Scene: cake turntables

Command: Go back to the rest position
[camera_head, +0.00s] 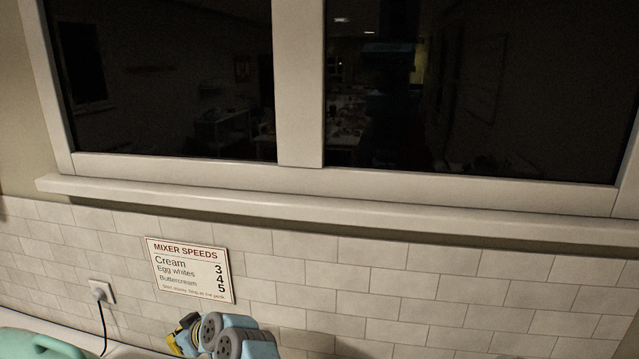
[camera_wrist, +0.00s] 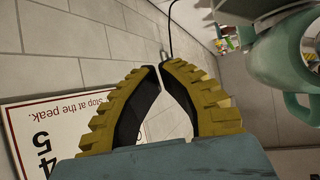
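My gripper (camera_wrist: 161,66) shows in the wrist view with two curved, yellow-ridged fingers. Their tips come together, leaving only a narrow gap, and nothing is held between them. In the head view my gripper (camera_head: 183,335) is low at the bottom edge, in front of the tiled wall and just below the sign; only part of my arm beside it shows. The mixer speeds sign (camera_head: 189,270) hangs on the wall. It also shows at the left of the wrist view (camera_wrist: 45,125), partly hidden behind a finger.
A teal rounded object (camera_head: 35,345) is at the lower left; in the wrist view a teal body with a handle (camera_wrist: 285,60) is at the right. A plugged outlet (camera_head: 101,292) with a black cord is on the wall. A window sill (camera_head: 330,212) juts out above.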

